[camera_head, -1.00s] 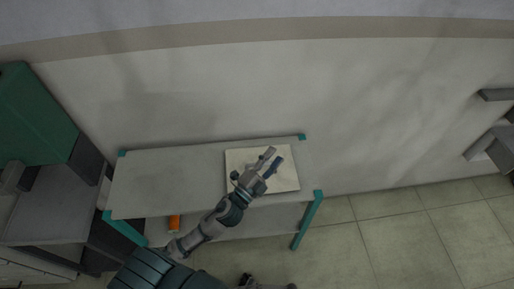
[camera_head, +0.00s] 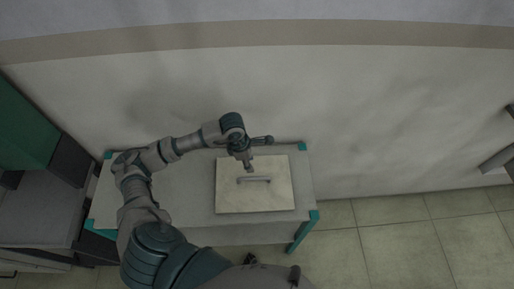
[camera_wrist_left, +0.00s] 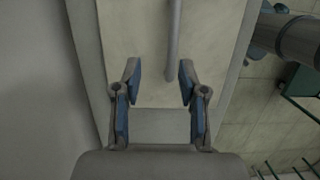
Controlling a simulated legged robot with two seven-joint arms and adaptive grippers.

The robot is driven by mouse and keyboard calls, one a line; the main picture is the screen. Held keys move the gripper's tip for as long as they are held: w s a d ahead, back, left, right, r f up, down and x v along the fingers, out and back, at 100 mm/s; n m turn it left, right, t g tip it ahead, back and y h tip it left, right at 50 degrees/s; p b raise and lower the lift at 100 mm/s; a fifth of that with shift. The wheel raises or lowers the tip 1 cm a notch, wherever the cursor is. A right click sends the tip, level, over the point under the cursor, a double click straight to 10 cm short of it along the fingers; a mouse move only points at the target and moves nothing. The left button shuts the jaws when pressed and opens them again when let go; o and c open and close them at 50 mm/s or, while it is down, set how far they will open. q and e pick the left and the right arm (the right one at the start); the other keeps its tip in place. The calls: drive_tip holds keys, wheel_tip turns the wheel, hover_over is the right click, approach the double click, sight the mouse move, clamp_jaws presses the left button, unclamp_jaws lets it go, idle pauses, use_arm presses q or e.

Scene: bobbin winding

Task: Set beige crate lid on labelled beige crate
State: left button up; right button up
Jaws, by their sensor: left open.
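The beige crate lid (camera_head: 228,196) is a flat, pale square panel on the grey table, with a grey bar handle (camera_head: 258,179) across its middle. My left gripper (camera_head: 250,166) is over the back part of the lid, close to the handle. In the left wrist view the gripper (camera_wrist_left: 159,78) is open and empty. There the bar handle (camera_wrist_left: 174,40) runs ahead of the fingers, nearer the right one, over the lid's pale face (camera_wrist_left: 130,35). I cannot tell whether a crate is under the lid, and no label shows. My right gripper cannot be made out.
The grey table (camera_head: 200,208) has teal corners and is bare to the left of the lid. A wall (camera_head: 400,110) stands behind it. A green and grey unit (camera_head: 25,125) is at the left. Tiled floor (camera_head: 400,235) is open at the right.

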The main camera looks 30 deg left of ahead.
sight(259, 178)
use_arm(q)
drive_tip(key=shift+s+d+f+b, duration=0.2)
drive_tip(key=shift+s+d+b, duration=0.15)
drive_tip(key=shift+s+d, duration=0.2)
drive_tip(key=shift+s+d+f+b, duration=0.2)
drive_tip(key=shift+s+d+b, duration=0.2)
drive_tip(key=shift+d, duration=0.25)
drive_tip(key=shift+w+d+f+b, duration=0.1)
drive_tip(key=shift+d+f+b, duration=0.25)
drive_tip(key=shift+f, duration=0.25)
drive_tip(key=shift+w+d+f+b, duration=0.1)
drive_tip(key=shift+d+f+b, duration=0.2)
drive_tip(key=shift+f, duration=0.3)
drive_tip(key=f+b, duration=0.1)
drive_tip(key=w+f+b, duration=0.1)
drive_tip(key=f, duration=0.1)
drive_tip(key=shift+a, duration=0.15)
drive_tip(key=shift+s+a+f+b, duration=0.1)
drive_tip(key=shift+a+f+b, duration=0.4)
drive_tip(key=shift+a, duration=0.3)
drive_tip(key=shift+f, duration=0.15)
drive_tip(key=shift+d+f, duration=0.1)
drive_tip(key=shift+d, duration=1.1)
drive_tip(key=shift+a, duration=0.1)
use_arm(e)
drive_tip(key=w+f, duration=0.3)
drive_tip(key=w, duration=0.2)
drive_tip(key=shift+w+f, duration=0.15)
drive_tip(key=shift+f, duration=0.15)
